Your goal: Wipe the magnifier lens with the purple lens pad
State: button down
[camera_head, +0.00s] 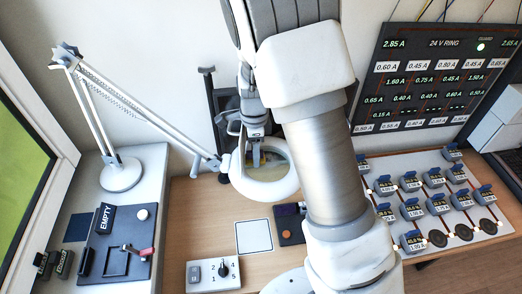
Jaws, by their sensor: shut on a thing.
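The magnifier (283,186) is a white ring on a jointed lamp arm, hanging over the wooden desk in the middle of the view. Its lens lies inside the ring and is partly covered by my arm and gripper. My gripper (255,146) is at the upper left part of the ring, with its fingertips over the lens opening. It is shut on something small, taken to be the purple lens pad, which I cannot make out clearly. Whether the pad touches the lens cannot be told from this view.
A white square mat (254,236), a dark tray (290,236) and a switch box (214,272) lie on the desk. Several blue-topped modules (411,208) stand right.

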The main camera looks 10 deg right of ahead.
aim_at(269, 162)
jog(key=shift+s+d+f, duration=0.1)
